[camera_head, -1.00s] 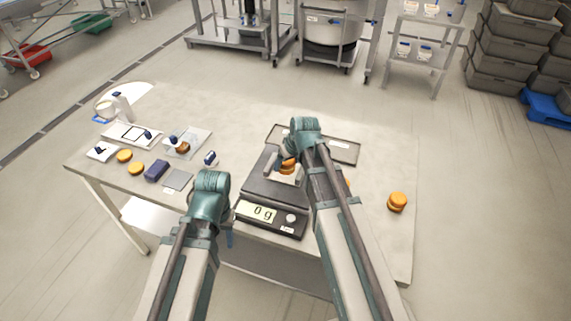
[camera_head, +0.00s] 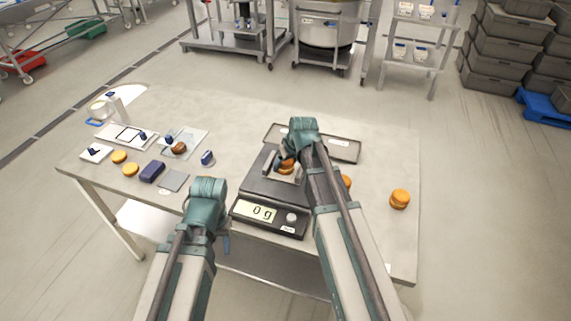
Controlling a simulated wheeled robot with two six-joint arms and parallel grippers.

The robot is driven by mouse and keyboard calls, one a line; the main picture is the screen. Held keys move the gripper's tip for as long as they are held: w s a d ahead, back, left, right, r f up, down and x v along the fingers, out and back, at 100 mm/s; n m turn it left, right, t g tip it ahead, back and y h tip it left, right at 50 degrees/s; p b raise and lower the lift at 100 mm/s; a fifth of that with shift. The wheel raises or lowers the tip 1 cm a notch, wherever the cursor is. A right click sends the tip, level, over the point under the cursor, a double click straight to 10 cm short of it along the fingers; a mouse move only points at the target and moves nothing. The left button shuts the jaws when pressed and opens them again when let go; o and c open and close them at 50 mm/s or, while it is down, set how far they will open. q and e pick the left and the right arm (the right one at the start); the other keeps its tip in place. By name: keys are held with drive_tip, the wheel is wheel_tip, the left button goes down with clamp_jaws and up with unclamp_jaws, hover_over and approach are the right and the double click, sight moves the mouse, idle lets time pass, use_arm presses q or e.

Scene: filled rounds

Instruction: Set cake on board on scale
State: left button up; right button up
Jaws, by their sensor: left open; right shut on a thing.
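A scale (camera_head: 262,194) stands at the middle of the table, its display reading 0 g. My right gripper (camera_head: 285,168) is over the scale's plate and shut on an orange-brown filled cake (camera_head: 286,168). A small pale board seems to lie under the cake on the plate; the arm partly hides it, and I cannot tell whether the cake touches it. My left gripper (camera_head: 222,240) is low at the table's front edge, left of the scale, open; its fingers are mostly hidden.
A dark tray (camera_head: 345,150) lies behind the scale. Other cakes (camera_head: 400,199) sit to the right, one partly behind my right arm. Orange rounds (camera_head: 119,157), a dark blue block (camera_head: 152,172), a grey square (camera_head: 174,181) and cards lie at left.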

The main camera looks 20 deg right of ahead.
drive_tip(key=o, duration=0.8)
drive_tip(key=shift+f, duration=0.1)
drive_tip(key=shift+c, duration=0.2)
drive_tip(key=p+v, duration=1.2)
drive_tip(key=s+a+g+h, duration=0.1)
drive_tip(key=s+a+g, duration=0.1)
drive_tip(key=s+a, duration=0.5)
drive_tip(key=s+a+f+g+h, duration=0.1)
drive_tip(key=s+a+g, duration=0.1)
drive_tip(key=s+a, duration=0.5)
drive_tip(key=s, duration=0.5)
drive_tip(key=shift+s+a+f+n+g+h+b, duration=0.15)
drive_tip(key=shift+s+a+n+g+h+b, duration=0.1)
drive_tip(key=shift+a+n+g+h+b, duration=0.05)
